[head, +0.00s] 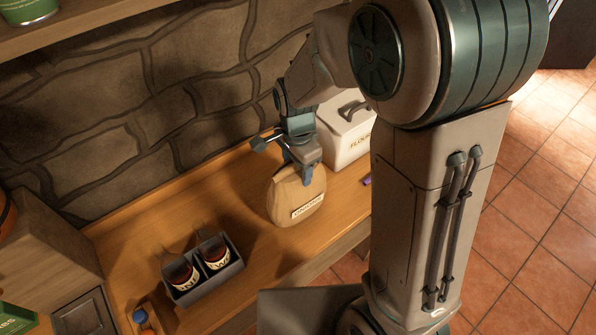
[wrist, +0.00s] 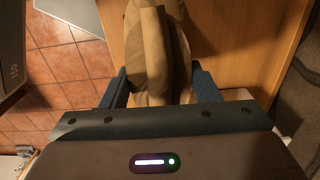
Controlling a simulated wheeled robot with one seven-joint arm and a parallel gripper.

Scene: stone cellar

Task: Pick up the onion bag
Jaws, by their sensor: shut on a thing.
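The onion bag (head: 297,199) is a tan cloth bag with a pale label, upright on the wooden counter in the head view. My gripper (head: 306,176) is above it, with its blue fingers at the top of the bag. In the wrist view the brown bag (wrist: 158,50) fills the space between the two blue fingers of my gripper (wrist: 160,88), which is shut on its upper part. I cannot tell whether the bag's base touches the counter. Part of the bag's top is hidden by my gripper in the head view.
A white flour box (head: 345,140) with a dark handle stands just behind and right of the bag. A grey caddy (head: 204,268) with two labelled jars stands front left. A small purple thing (head: 367,180) lies right of the bag. A stone wall (head: 130,100) backs the counter (head: 262,247).

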